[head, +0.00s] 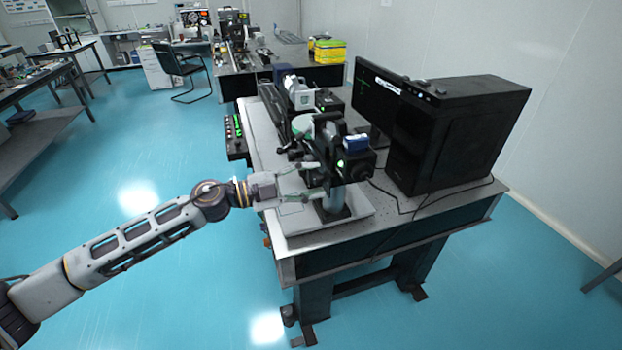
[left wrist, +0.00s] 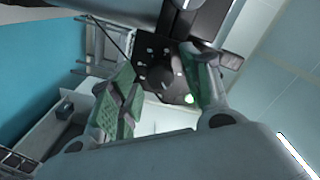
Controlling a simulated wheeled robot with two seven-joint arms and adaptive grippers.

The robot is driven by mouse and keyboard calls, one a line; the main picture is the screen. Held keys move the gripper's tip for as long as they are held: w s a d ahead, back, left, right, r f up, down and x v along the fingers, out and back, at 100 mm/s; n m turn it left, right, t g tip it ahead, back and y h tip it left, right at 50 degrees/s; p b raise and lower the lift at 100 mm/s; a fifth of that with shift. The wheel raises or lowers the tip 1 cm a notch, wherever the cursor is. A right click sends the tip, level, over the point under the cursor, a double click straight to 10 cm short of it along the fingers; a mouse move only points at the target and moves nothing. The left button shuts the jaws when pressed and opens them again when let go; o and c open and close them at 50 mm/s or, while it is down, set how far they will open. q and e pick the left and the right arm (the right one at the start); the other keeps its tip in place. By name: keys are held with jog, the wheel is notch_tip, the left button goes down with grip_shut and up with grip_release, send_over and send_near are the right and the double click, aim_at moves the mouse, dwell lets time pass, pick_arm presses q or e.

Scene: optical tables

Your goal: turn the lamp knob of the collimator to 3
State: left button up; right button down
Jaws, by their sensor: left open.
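The collimator (head: 356,161) is a black boxed device with a lit green spot, on a grey post at the near end of the optical table. My left gripper (head: 318,180) reaches in from the left, its fingers open at the device's left side. In the left wrist view, the open green-padded fingers (left wrist: 160,66) stand on either side of a dark round knob (left wrist: 160,79) on a black panel. It may be the lamp knob. Its scale marks are too small to read, and I cannot tell whether the fingers touch it. My right gripper is out of view.
A monitor (head: 379,92) and a black computer case (head: 455,130) stand on the right of the table (head: 430,208). Dark cables run in front of the case. A control box with green displays (head: 236,136) is at the table's left edge. The blue floor on the left is open.

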pick_arm(q)
jog(key=shift+d, duration=0.2)
jog(key=c, duration=1.1)
jog(key=shift+o, duration=0.2)
